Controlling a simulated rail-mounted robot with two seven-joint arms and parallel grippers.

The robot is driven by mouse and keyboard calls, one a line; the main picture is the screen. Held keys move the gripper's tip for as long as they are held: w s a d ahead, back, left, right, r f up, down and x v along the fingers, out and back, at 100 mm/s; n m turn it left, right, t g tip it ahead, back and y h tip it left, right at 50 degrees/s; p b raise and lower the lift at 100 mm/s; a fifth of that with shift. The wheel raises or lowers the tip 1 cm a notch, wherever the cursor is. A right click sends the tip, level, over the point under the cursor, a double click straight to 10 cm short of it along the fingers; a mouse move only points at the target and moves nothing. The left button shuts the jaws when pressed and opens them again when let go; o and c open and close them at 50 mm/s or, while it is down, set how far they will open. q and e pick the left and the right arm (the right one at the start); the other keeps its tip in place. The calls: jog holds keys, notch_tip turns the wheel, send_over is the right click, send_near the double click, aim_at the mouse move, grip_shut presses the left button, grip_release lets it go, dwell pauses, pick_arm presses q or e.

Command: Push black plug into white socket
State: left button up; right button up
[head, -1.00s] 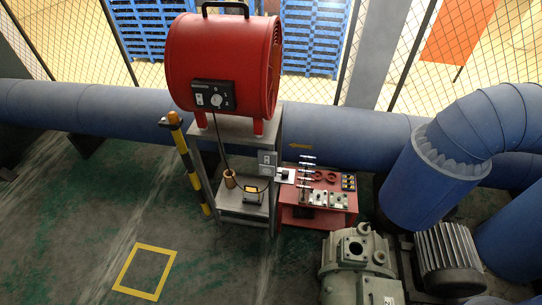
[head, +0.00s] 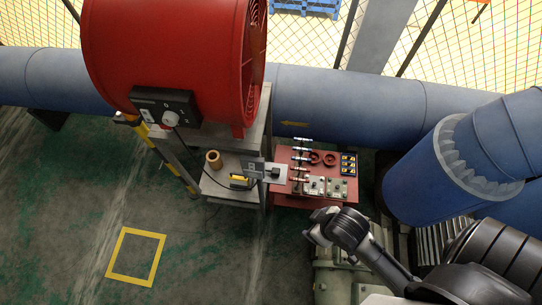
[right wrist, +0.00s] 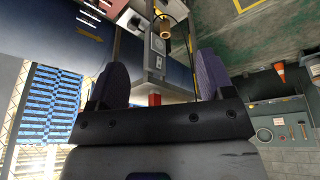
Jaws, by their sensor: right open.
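A white plate that looks like the socket (head: 281,178) sits at the right side of the steel stand, beside a grey box (head: 252,167). A small black piece, probably the plug (head: 274,172), shows at this plate. It is too small to tell whether it is seated. My right gripper (head: 318,229) is in front of and below the red table, apart from the plug and socket. In the right wrist view its two fingers (right wrist: 160,78) are spread with nothing between them. My left gripper is not in view.
A red fan (head: 170,60) stands on the steel stand. A wooden cylinder (head: 213,160) and a yellow-black device (head: 241,181) sit on the lower shelf. Blue pipes (head: 350,105) run behind. Floor at left is open.

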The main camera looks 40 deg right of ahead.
jog(key=w+d+f+m+t+b, duration=0.2)
jog(key=w+d+f+t+b, duration=0.1)
jog(key=w+f+b, duration=1.9)
jog(key=w+d+f+m+b, duration=0.1)
jog(key=w+d+f+b, duration=0.1)
jog(key=b, duration=0.6)
jog(key=w+d+f+m+b, duration=0.2)
jog(key=w+d+b, duration=0.2)
jog(key=b, duration=0.4)
jog(key=w+d+f+m+b, duration=0.2)
jog(key=w+d+b, duration=0.1)
jog(key=b, duration=0.5)
jog(key=shift+w, duration=0.1)
jog(key=shift+w+a+r+m+g+p, duration=0.1)
jog(key=shift+w+r+m+g+p, duration=0.15)
jog(key=shift+r+m+g+p, duration=0.75)
jog(key=shift+w+d+r+m+g+p, duration=0.1)
jog(key=shift+w+r+m+g+p, duration=0.25)
jog(key=shift+g+p, duration=1.3)
jog(key=shift+w+a+r+m+g+p, duration=0.15)
jog(key=shift+r+m+g+p, duration=0.55)
jog(key=shift+p, duration=1.2)
jog(key=shift+f, duration=0.15)
